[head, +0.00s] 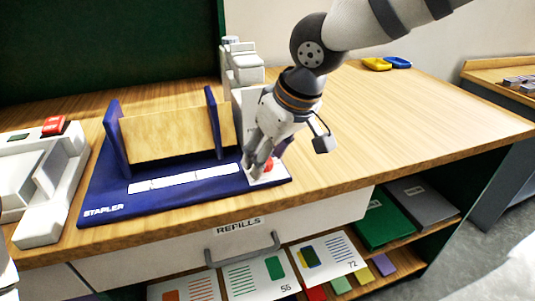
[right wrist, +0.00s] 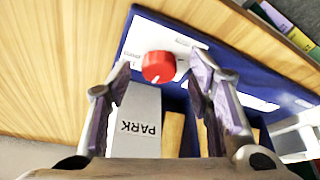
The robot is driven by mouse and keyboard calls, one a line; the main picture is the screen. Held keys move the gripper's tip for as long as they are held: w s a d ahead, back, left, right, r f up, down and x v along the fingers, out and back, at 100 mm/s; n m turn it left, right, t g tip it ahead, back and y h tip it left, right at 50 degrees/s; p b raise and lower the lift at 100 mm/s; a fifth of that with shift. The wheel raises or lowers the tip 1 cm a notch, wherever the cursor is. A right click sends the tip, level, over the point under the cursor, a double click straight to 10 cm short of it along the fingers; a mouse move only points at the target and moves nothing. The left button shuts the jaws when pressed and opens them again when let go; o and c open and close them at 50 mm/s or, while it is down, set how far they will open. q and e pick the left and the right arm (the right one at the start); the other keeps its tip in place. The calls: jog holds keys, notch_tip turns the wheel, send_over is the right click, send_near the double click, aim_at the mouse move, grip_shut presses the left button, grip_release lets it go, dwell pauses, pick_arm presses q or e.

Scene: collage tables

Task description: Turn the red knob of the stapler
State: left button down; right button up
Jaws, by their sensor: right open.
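The stapler (head: 160,205) is a blue base with "STAPLER" on its front edge, on the wooden table. Its red knob (head: 268,165) sits at the base's right front corner, partly hidden by my right gripper (head: 256,168). In the right wrist view the red knob (right wrist: 158,67) has a white pointer mark and stands on a white plate. My right gripper (right wrist: 158,75) is open, its two fingers apart on either side of the knob in that view. I cannot tell whether they touch it.
A grey block marked "PARK" (right wrist: 137,125) stands beside the knob. Wooden boards (head: 165,133) stand between blue uprights on the base. A white device with a red button (head: 53,126) is at left.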

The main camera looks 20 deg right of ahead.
pick_arm(q)
jog(key=shift+w, duration=0.1)
pick_arm(e)
jog(key=shift+w+f, duration=0.15)
jog(key=shift+f, duration=0.05)
grip_shut()
jog(key=shift+n, duration=0.4)
jog(key=n+y, duration=0.1)
jog(key=n, duration=0.2)
jog(key=shift+w+g, duration=0.1)
jog(key=shift+g, duration=0.3)
jog(key=n, duration=0.1)
jog(key=n+g+y, duration=0.1)
jog(key=shift+w+d+f+n, duration=0.1)
jog(key=shift+d+n, duration=0.05)
jog(key=shift+n, duration=0.25)
jog(key=n, duration=0.2)
jog(key=n+g+b, duration=0.1)
jog(key=n, duration=0.1)
jog(key=shift+w+g+y, duration=0.15)
jog(key=shift+g+y, duration=0.15)
pick_arm(q)
jog(key=shift+s+f+g+b, duration=0.35)
jog(key=shift+s+f+g, duration=0.15)
jog(key=shift+s+f, duration=0.65)
pick_arm(e)
jog(key=shift+n+g, duration=0.6)
jog(key=shift+n, duration=1)
pick_arm(q)
jog(key=shift+s, duration=0.1)
